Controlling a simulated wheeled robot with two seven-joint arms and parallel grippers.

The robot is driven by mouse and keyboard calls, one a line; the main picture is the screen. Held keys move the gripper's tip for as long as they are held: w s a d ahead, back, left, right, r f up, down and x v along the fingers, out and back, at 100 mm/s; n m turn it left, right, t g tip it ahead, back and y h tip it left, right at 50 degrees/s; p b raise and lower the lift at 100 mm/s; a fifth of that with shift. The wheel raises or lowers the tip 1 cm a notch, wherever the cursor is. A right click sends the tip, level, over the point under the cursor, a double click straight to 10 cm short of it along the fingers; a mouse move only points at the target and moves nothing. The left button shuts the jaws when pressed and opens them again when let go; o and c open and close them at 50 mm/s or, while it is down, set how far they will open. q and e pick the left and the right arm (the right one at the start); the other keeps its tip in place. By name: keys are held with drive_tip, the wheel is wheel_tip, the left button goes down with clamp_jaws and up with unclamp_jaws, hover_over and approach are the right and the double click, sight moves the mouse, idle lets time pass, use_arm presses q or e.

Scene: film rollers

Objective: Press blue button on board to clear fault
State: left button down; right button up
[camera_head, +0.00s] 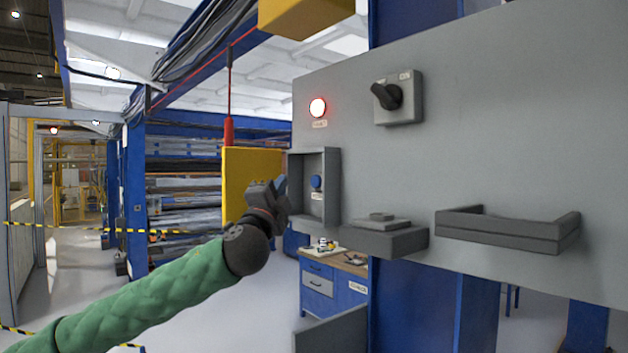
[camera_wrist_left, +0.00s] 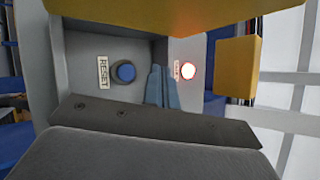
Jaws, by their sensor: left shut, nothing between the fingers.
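The grey board (camera_head: 480,110) fills the right of the head view. The blue button (camera_head: 316,182) sits inside a shallow grey box mounted on its left edge. In the left wrist view the blue button (camera_wrist_left: 125,72) has a RESET label beside it. A round lamp (camera_head: 317,107) on the board glows red and also shows in the wrist view (camera_wrist_left: 188,71). My left gripper (camera_head: 280,187) is shut and empty, just left of the box in the head view. Its fingertips (camera_wrist_left: 160,72) appear beside the button in the wrist view, apart from it in the picture.
A black rotary switch (camera_head: 392,96) is on the board. A small grey shelf (camera_head: 385,240) and an open tray (camera_head: 500,240) stick out below. A yellow panel (camera_head: 240,175) stands behind my gripper. A blue drawer cabinet (camera_head: 318,283) stands beneath. The floor at left is open.

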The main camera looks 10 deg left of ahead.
sight(316, 182)
use_arm(q)
drive_tip(key=w+d, duration=0.3)
drive_tip(key=w, duration=0.2)
drive_tip(key=shift+d, duration=0.35)
use_arm(e)
drive_tip(key=shift+s+d, duration=0.3)
drive_tip(key=shift+s, duration=0.35)
use_arm(q)
drive_tip(key=shift+f, duration=0.1)
use_arm(e)
drive_tip(key=shift+w, duration=0.1)
drive_tip(key=shift+a, duration=0.15)
drive_tip(key=shift+a, duration=0.3)
drive_tip(key=shift+d, duration=0.55)
use_arm(q)
drive_tip(key=shift+w+d, duration=0.1)
drive_tip(key=shift+d, duration=0.05)
use_arm(e)
drive_tip(key=shift+f, duration=0.15)
